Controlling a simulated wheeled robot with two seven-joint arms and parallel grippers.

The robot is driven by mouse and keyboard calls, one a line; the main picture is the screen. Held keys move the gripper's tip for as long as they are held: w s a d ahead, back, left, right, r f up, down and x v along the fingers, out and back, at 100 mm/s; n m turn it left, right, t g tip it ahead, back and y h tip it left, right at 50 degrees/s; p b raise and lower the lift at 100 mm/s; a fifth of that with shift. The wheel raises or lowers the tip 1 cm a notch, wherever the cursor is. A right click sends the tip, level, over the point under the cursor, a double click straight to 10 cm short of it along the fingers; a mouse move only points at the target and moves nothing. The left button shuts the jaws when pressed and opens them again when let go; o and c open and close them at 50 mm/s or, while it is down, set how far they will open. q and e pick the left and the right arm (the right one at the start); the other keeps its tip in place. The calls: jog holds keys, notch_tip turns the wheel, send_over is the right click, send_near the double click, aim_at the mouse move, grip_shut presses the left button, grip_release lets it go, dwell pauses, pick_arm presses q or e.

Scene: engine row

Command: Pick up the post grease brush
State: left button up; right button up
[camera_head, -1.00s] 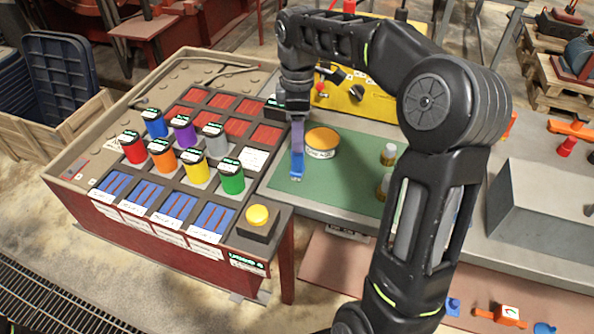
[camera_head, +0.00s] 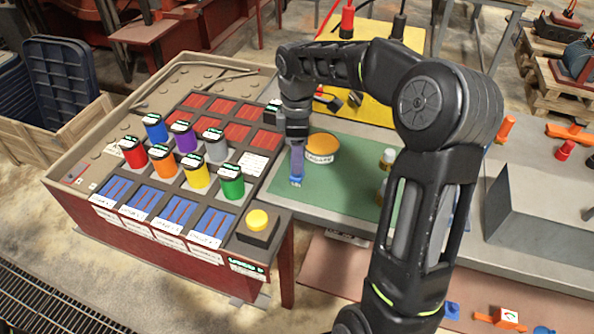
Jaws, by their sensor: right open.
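A slim purple and blue piece (camera_head: 297,180), which looks like the post grease brush, shows on the green mat (camera_head: 340,185), just left of the round orange-topped tub (camera_head: 322,148). I cannot tell whether it stands or lies. My right gripper (camera_head: 297,152) comes down from above, over its far end, and hides that part. The right gripper is open; its fingers are hard to make out at this size. My left gripper is not in view.
Left of the mat stands a rack of several coloured canisters (camera_head: 196,170) and a yellow button (camera_head: 257,220). Small white-capped bottles (camera_head: 387,160) are on the mat's right, partly behind my arm. A yellow box (camera_head: 372,100) is behind. A grey block (camera_head: 540,205) is at right.

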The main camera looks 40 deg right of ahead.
jog(key=shift+f, duration=1.4)
grip_shut()
